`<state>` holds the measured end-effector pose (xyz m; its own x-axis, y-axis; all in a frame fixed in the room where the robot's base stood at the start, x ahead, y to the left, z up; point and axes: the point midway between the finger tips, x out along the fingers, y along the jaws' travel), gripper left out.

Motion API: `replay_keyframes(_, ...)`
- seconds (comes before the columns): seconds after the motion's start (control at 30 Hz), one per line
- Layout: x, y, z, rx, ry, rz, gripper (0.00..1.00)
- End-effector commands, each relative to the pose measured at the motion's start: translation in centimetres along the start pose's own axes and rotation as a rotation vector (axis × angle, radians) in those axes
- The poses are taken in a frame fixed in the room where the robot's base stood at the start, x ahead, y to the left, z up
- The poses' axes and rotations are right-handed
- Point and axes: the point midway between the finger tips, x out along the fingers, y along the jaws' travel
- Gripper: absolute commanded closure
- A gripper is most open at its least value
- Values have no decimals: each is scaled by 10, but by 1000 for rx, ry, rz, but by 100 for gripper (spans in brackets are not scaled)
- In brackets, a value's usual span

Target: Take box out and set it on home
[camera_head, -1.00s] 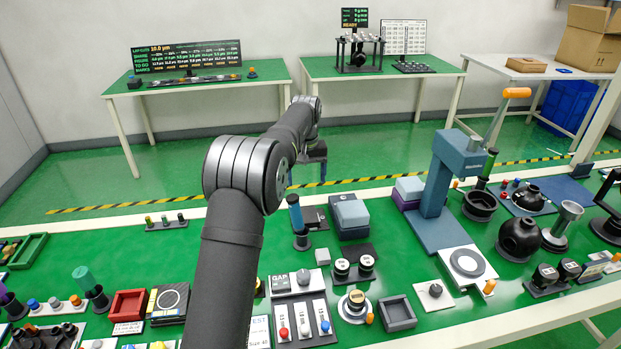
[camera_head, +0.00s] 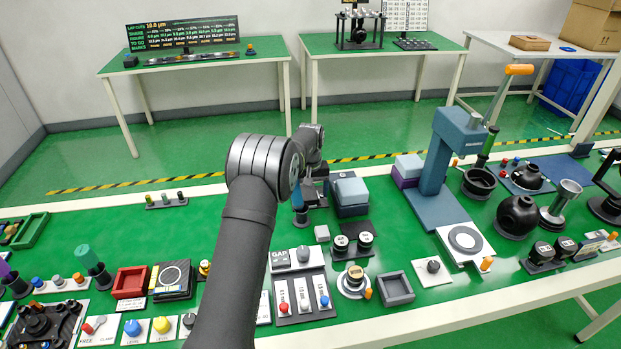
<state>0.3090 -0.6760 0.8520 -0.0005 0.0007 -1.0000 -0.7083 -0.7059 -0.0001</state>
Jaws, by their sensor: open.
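My gripper (camera_head: 315,190) is beyond the end of my dark arm, low over the back of the green bench. It is small and partly hidden; it is open, and I see nothing held in it. Just to its right stands a blue-grey box (camera_head: 350,190) with a lighter top. Whether the gripper touches it I cannot tell. A second box, purple with a grey top (camera_head: 408,168), stands further right. I cannot tell which box the task means. No mark reading "home" is legible.
A blue-handled tool (camera_head: 298,205) stands upright close to the gripper's left. A tall blue press (camera_head: 442,165) stands to the right. Switch panels (camera_head: 302,290), a grey tray (camera_head: 396,288) and a red tray (camera_head: 130,282) lie in front. Bare green bench shows left of my arm.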

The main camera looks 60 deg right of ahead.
Motion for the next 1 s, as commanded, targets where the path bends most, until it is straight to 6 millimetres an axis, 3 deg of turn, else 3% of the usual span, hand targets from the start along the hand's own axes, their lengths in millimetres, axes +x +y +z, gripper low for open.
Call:
replay_keyframes(0.23,28,0,0,0,1,0,22)
replay_keyframes(0.6,32,0,0,0,1,0,22)
replay_keyframes(0.87,32,0,0,0,1,0,73)
replay_keyframes(1.0,32,0,0,0,1,0,74)
